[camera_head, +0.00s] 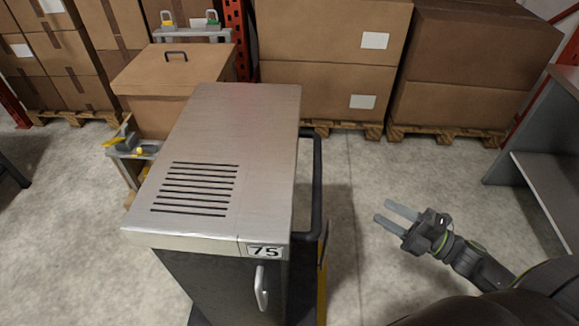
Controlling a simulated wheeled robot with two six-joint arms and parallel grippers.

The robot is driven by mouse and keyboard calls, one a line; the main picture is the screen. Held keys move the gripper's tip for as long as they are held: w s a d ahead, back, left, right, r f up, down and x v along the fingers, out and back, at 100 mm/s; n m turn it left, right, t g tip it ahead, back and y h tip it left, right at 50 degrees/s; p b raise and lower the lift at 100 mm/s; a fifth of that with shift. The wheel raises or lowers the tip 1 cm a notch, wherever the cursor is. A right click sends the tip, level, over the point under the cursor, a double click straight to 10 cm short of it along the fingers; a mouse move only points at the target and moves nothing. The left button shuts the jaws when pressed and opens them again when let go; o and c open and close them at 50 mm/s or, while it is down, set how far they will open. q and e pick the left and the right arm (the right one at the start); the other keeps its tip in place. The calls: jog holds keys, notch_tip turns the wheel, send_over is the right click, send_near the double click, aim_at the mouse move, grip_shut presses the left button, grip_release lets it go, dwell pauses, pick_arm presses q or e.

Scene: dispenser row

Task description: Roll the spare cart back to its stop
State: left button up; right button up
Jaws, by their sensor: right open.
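A tall cabinet with a grey metal top (225,130), slotted vents and a label reading 75 stands upright in the middle of the view. It has a dark front with a pale door handle (261,288) and a black bar (317,185) along its right side. It may be the spare cart; its wheels are hidden. My right gripper (382,211) is open and empty, to the right of the bar and apart from it, with its fingers pointing left. My left gripper is not in view. I cannot make out a stop.
A brown box (155,72) with a black handle stands behind the cabinet, by a frame (195,34) with yellow and green parts. Boxes (455,75) on pallets line the back. A grey shelf unit (535,150) stands at right. Concrete floor (350,250) is clear between cabinet and gripper.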

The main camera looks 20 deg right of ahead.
aim_at(318, 178)
jog(key=shift+n+g+y, duration=0.4)
jog(key=shift+n+y, duration=0.1)
jog(key=shift+y, duration=0.1)
jog(key=p+x, duration=0.1)
jog(key=x, duration=0.5)
jog(key=p+x, duration=0.1)
jog(key=x, duration=0.5)
jog(key=r+p+x, duration=0.1)
jog(key=x, duration=0.5)
jog(key=shift+s+a+r, duration=0.1)
jog(key=shift+s+a, duration=0.05)
jog(key=shift+s, duration=0.2)
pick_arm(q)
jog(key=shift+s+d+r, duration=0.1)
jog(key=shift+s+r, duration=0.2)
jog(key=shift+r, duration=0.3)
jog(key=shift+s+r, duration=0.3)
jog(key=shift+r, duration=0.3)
pick_arm(e)
jog(key=shift+w+a, duration=0.1)
jog(key=shift+w, duration=0.05)
grip_shut()
